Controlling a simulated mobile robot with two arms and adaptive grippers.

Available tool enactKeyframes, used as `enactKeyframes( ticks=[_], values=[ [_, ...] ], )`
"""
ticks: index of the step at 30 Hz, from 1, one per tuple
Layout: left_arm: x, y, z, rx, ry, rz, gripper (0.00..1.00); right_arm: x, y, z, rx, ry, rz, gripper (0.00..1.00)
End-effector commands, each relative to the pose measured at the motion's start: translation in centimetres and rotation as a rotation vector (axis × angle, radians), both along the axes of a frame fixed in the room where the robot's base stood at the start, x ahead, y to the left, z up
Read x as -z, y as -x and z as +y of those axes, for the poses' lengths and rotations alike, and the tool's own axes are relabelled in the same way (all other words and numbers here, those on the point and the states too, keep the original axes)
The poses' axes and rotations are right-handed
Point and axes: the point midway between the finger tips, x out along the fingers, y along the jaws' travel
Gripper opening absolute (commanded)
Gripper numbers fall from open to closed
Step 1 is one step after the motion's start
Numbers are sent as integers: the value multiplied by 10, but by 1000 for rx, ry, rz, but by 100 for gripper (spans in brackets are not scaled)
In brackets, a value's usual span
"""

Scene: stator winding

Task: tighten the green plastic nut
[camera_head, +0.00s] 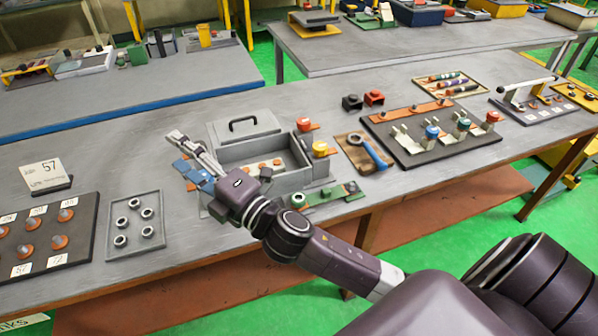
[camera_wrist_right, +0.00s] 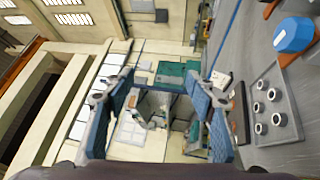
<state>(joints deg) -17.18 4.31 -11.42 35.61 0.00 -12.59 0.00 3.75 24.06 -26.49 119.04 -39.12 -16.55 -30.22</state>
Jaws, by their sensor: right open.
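Several clamps with coloured knobs stand on the dark board (camera_head: 400,149) at the right of the table. A green knob (camera_head: 463,124) sits between a blue one (camera_head: 432,131) and a red one (camera_head: 492,116); it may be the green plastic nut. My right gripper (camera_head: 190,160) is open and empty above the table, left of the grey toolbox, far left of the green knob. Its blue-padded fingers are spread in the wrist view (camera_wrist_right: 162,100), with nothing between them. My left gripper is not in view.
The grey toolbox (camera_head: 242,153) stands just behind and right of my right gripper. A blue-handled wrench (camera_head: 377,152) lies between it and the dark board. A tray (camera_head: 117,203) of metal nuts lies at left. The grey tabletop (camera_head: 120,160) behind is clear.

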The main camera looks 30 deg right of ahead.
Motion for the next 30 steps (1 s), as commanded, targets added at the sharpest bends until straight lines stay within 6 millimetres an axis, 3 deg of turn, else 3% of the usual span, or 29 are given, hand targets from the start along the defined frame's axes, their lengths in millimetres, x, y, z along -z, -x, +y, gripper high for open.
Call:
enactKeyframes(
  ticks=[1,3,6,10,13,17,21,24,27,30],
  values=[
    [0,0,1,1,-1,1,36,-23,1,23,-75,134,-134,51],
    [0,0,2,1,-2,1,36,-42,13,58,-185,328,-317,51],
    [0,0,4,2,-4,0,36,-46,36,100,-344,616,-568,51],
    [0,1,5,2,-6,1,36,-12,64,128,-562,1000,-857,51],
    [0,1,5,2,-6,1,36,33,75,119,-747,1297,-1035,51],
    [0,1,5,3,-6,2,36,96,72,64,-1031,1669,-1187,51],
    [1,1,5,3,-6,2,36,137,60,-35,-1371,1990,-1217,51],
    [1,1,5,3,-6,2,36,145,54,-106,-1594,2137,-1165,51],
    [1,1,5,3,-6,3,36,141,53,-164,-1779,2222,-1089,51],
    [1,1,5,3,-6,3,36,134,55,-205,-1912,2262,-1018,51]
  ],
)
